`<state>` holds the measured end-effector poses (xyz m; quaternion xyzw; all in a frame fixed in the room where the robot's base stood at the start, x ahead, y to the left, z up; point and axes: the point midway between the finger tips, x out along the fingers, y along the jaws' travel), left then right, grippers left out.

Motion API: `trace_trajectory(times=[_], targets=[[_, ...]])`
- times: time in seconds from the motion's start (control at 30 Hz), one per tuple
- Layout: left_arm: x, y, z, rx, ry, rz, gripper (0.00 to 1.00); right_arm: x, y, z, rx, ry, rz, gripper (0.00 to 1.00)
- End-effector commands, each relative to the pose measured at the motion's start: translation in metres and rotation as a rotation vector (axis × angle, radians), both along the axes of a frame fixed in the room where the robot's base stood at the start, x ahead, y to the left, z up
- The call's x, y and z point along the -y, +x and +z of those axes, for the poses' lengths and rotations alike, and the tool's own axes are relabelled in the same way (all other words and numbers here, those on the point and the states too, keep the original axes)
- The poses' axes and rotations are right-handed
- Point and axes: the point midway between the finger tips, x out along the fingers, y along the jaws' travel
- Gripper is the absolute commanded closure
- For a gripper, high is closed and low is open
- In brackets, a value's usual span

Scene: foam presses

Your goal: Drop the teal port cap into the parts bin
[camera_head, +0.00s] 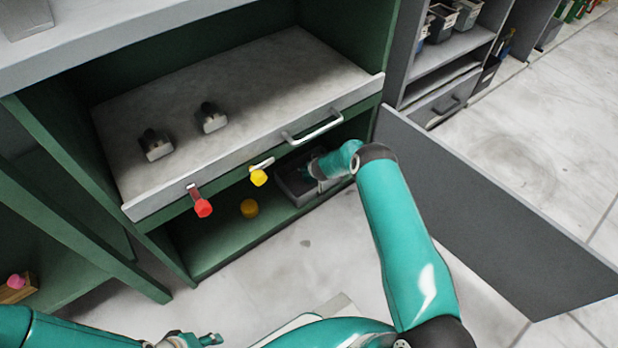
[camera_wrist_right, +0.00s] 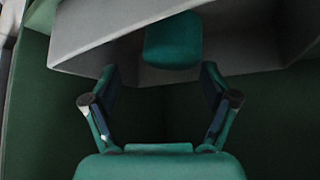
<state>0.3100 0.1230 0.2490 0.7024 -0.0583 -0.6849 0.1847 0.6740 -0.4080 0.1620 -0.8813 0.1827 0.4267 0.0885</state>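The teal port cap (camera_wrist_right: 173,42) shows in the right wrist view beyond and between my right gripper's fingertips, against the grey walls of the parts bin (camera_wrist_right: 100,32). I cannot tell whether it rests in the bin or is in the air. My right gripper (camera_wrist_right: 160,88) has its fingers spread wide, with nothing between the tips. In the head view the dark grey bin (camera_head: 288,184) stands on the green lower shelf, and my right gripper (camera_head: 311,174) reaches over it. The cap is not distinct there. My left gripper (camera_head: 200,340) is at the bottom edge, partly cut off.
Above the bin is a grey drawer (camera_head: 255,90) with a handle and two dark-and-grey blocks. An open grey door (camera_head: 480,215) stands to the right.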

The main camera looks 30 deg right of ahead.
Motion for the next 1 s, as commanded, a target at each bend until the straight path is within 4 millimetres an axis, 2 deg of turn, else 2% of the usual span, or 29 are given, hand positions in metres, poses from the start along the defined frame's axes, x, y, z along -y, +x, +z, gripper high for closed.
trace_trajectory(times=[0.37, 0.57, 1.0], targets=[[0.000, 0.000, 0.001, 0.000, 0.000, 0.000, 0.60, 0.000, -0.001, 0.001, 0.000, 0.000, 0.000, 0.10], [0.000, 0.000, 0.001, 0.000, 0.000, 0.000, 0.60, -0.003, -0.007, 0.011, -0.003, -0.002, 0.000, 0.10], [0.000, 0.000, 0.000, 0.000, 0.000, 0.000, 0.60, -0.020, -0.046, 0.064, 0.000, -0.001, 0.001, 0.10]])
